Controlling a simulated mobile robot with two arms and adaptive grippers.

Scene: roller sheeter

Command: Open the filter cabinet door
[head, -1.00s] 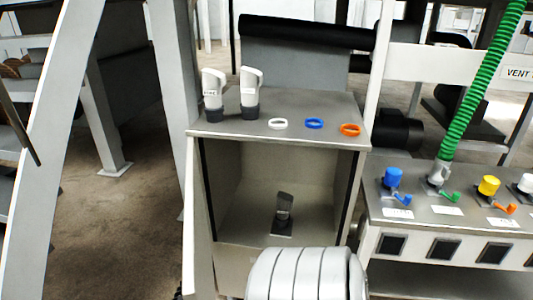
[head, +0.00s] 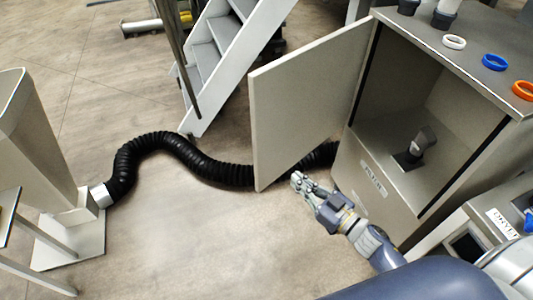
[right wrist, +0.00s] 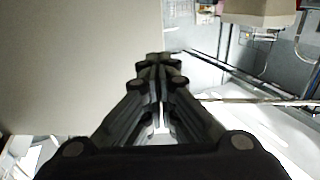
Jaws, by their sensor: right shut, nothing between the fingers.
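The filter cabinet (head: 374,205) stands at the right of the head view, with a label on its lower front. Its grey door (head: 300,105) stands swung wide open to the left, so the inside shows. A dark grey fitting (head: 423,140) stands on the cabinet floor. My right gripper (head: 297,178) is shut and empty, low in front of the cabinet near the door's bottom edge; I cannot tell whether it touches the door. The right wrist view shows its closed fingers (right wrist: 159,62) beside a large plain pale surface, likely the door (right wrist: 70,55). My left gripper is not in view.
A black ribbed hose (head: 185,150) crosses the floor behind the door. White stairs (head: 225,50) stand beyond. The floor left of my gripper is clear.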

